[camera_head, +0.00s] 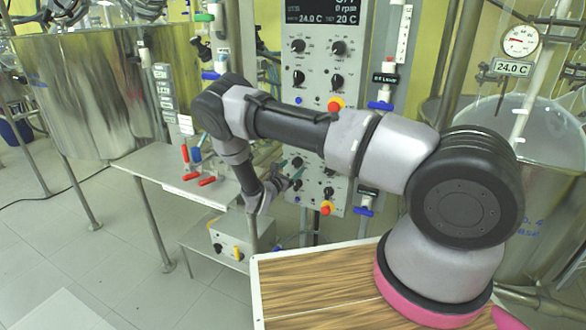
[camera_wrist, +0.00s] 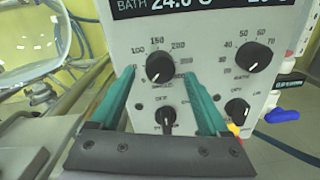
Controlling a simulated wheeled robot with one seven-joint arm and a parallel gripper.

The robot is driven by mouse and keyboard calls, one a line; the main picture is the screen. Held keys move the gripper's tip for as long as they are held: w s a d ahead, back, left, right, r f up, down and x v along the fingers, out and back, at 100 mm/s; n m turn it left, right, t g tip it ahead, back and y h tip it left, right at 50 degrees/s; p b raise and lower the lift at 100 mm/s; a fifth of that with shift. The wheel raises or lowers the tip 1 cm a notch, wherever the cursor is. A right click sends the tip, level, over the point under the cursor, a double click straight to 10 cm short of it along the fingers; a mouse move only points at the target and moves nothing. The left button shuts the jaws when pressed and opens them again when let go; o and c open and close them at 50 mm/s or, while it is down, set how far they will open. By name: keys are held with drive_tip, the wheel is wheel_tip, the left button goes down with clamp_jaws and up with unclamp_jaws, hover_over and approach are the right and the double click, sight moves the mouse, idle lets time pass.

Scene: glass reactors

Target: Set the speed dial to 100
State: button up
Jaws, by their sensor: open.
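In the wrist view, a black dial (camera_wrist: 160,67) on a light grey panel has a scale reading 100, 150 and 200 around its top. Its name is not legible, and I cannot tell exactly where its pointer stands. My gripper (camera_wrist: 160,76) is open, with one teal finger on each side of this dial. I cannot tell whether the fingers touch it. In the head view, my gripper (camera_head: 285,180) is at the left of the lower panel, partly hidden by my arm.
A second dial (camera_wrist: 254,56) with a 40 to 70 scale is at the right. Smaller knobs (camera_wrist: 166,119) sit below. The lower panel has a red and yellow button (camera_head: 326,208). A shelf with red-handled valves (camera_head: 206,181) is to the left; a wooden tabletop (camera_head: 315,285) is in front.

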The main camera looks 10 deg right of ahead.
drive_tip(key=shift+w+d, duration=0.35)
drive_tip(key=shift+w, duration=0.05)
clamp_jaws()
